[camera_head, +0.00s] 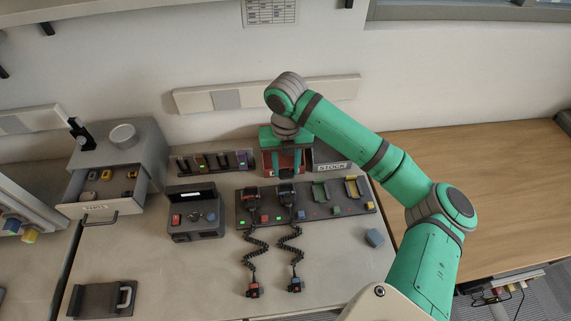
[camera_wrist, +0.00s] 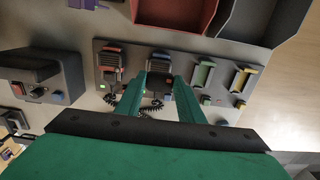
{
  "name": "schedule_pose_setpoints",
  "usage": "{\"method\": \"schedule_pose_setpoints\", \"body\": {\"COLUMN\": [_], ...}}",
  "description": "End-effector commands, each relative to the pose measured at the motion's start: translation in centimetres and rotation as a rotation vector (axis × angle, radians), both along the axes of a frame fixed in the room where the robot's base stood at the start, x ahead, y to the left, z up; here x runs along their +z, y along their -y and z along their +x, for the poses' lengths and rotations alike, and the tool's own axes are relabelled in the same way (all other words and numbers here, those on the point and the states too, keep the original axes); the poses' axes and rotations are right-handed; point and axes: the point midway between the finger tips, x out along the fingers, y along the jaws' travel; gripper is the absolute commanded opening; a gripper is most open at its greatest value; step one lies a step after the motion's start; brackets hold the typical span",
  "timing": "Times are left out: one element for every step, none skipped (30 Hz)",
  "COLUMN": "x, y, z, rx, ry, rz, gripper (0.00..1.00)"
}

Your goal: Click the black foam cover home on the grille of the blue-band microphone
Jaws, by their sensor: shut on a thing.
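The blue-band microphone (camera_head: 287,203) lies on the dark rack (camera_head: 330,214), second from the left, with a coiled cord running forward. It also shows in the wrist view (camera_wrist: 161,84), mostly between my fingers. My gripper (camera_head: 285,177) points down at the far end of this microphone. In the wrist view my gripper (camera_wrist: 161,76) has its two green fingers closed on a small dark piece, which looks like the black foam cover (camera_wrist: 160,67). The cover is hard to tell from the dark microphone behind it, and I cannot tell whether they touch.
A red-band microphone (camera_head: 252,205) lies just left on the same rack. Empty green (camera_head: 320,190) and yellow (camera_head: 352,187) cradles are to the right. A red bin (camera_wrist: 172,14) and a dark STOCK bin (camera_head: 330,158) stand behind. An open drawer (camera_head: 100,208) is at left.

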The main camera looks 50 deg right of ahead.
Motion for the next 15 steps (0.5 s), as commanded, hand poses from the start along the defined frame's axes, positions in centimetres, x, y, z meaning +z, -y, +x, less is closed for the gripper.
{"method": "schedule_pose_setpoints", "body": {"x": [-0.4, -0.6, -0.9, -1.2, -1.4, -1.8, -2.0, -2.3, -2.7, -2.9, -3.1, -3.4, -3.7, -3.9, -4.2], "y": [0.0, 0.0, 0.0, 0.0, 0.0, 0.0, 0.0, 0.0, 0.0, 0.0, 0.0, 0.0, 0.0, 0.1, 0.0], "z": [0.0, 0.0, 0.0, 0.0, 0.0, 0.0, 0.0, 0.0, 0.0, 0.0, 0.0, 0.0, 0.0, 0.0, 0.0], "rx": [-0.001, -0.002, -0.002, -0.002, -0.002, -0.002, -0.002, -0.002, -0.002, -0.002, -0.002, -0.002, -0.002, -0.002, -0.002], "ry": [0.000, 0.000, 0.001, 0.001, 0.001, 0.001, 0.000, 0.000, 0.001, 0.000, 0.000, 0.000, 0.000, 0.000, 0.000], "rz": [0.001, 0.001, 0.002, 0.002, 0.002, 0.002, 0.001, 0.001, 0.002, 0.003, 0.003, 0.001, 0.001, 0.001, 0.001], "gripper": [0.14, 0.14, 0.14, 0.14, 0.14, 0.14, 0.14, 0.14, 0.14, 0.14, 0.14, 0.14, 0.14, 0.14, 0.14]}}
